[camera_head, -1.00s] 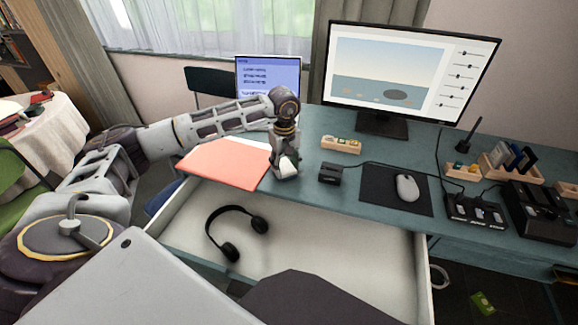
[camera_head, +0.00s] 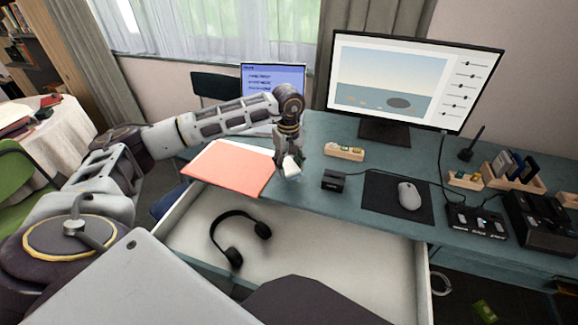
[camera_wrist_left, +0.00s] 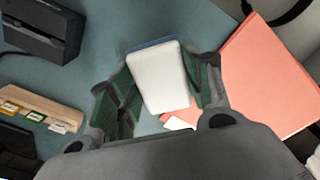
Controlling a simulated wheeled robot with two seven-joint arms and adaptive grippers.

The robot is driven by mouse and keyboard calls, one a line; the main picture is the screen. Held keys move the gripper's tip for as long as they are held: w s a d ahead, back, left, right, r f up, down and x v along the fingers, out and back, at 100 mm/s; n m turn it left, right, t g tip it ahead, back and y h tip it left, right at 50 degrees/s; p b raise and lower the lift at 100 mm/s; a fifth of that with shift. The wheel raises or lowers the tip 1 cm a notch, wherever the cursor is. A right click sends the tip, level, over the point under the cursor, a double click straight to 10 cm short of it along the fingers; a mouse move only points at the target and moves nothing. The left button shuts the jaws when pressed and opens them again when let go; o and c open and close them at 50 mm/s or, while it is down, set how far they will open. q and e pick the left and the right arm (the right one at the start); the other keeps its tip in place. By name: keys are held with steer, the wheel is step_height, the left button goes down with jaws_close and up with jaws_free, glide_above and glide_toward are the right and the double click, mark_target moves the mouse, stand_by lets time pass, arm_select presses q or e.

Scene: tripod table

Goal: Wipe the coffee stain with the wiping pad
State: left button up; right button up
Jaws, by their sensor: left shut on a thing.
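My left gripper (camera_head: 288,168) is over the desk, just right of the salmon folder. In the left wrist view its fingers (camera_wrist_left: 158,85) are shut on the white wiping pad (camera_wrist_left: 158,78), which has a blue edge at its far end. The pad also shows as a small pale block in the head view (camera_head: 292,166). It is at or close to the desk surface; I cannot tell whether it touches. No coffee stain can be made out in either view; the gripper and pad may hide it. My right gripper is not in view.
The blue-green desk (camera_head: 318,205) has an open drawer (camera_head: 330,249) in front, with black headphones (camera_head: 238,236) inside. A salmon folder (camera_head: 228,168) lies left of the gripper. A black box (camera_head: 334,180), a wooden holder (camera_head: 344,152), a mouse (camera_head: 409,196) and a monitor (camera_head: 412,80) stand to the right.

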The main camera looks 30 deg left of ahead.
mark_target(289, 167)
arm_select(q)
steer(key=shift+r+p, duration=0.65)
steer(key=shift+r, duration=0.65)
steer(key=shift+r, duration=0.15)
steer(key=shift+r+p, duration=0.85)
steer(key=shift+r, duration=0.55)
steer(key=shift+s+f, duration=0.1)
steer(key=shift+f, duration=0.05)
